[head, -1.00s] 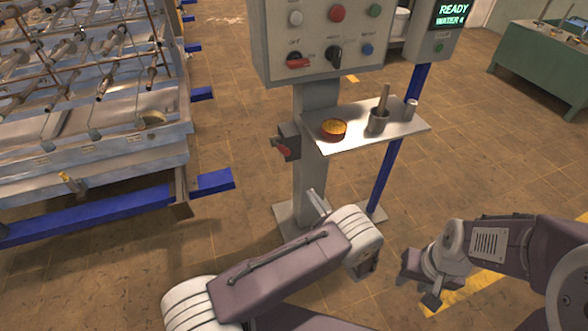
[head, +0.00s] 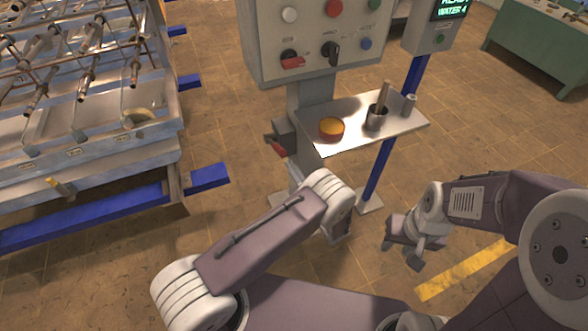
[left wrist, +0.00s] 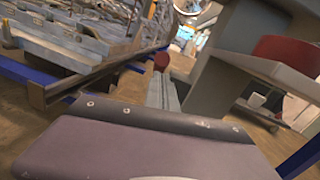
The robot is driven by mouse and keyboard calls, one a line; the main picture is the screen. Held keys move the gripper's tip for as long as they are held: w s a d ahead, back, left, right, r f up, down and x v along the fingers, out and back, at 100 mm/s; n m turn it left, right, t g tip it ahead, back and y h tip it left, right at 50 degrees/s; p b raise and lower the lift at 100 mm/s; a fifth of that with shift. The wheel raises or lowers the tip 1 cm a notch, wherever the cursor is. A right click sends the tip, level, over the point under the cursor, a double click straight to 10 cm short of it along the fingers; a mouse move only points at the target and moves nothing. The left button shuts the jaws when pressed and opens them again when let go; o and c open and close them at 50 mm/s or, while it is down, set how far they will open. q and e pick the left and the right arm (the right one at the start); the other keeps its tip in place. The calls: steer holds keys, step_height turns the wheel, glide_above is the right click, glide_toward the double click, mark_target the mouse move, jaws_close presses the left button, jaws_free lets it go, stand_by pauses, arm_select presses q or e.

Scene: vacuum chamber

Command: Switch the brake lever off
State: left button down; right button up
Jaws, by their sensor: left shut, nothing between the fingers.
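A lever with a red handle (head: 277,149) sits on a small grey box (head: 284,135) on the left side of the control pedestal. Its handle points down and left. My left gripper (head: 294,166) is just below and right of the lever, partly hidden behind my own forearm. In the left wrist view its narrow grey fingers (left wrist: 161,82) are together and empty. A red rounded end (left wrist: 161,61), apparently the lever's handle, shows just beyond the fingertips; I cannot tell whether they touch. My right gripper (head: 402,255) hangs low at the right, away from the pedestal; its fingers are unclear.
A shelf (head: 345,142) on the pedestal holds an orange-filled dish (head: 331,129), a cup with a stick (head: 376,118) and a small cylinder (head: 408,104). A metal rack (head: 80,150) stands left.

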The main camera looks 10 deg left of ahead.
arm_select(q)
steer(key=shift+w+a+r, duration=0.1)
steer(key=shift+a+r, duration=0.15)
steer(key=shift+r, duration=0.2)
arm_select(e)
steer(key=shift+w+a+r, duration=0.1)
steer(key=shift+r, duration=0.35)
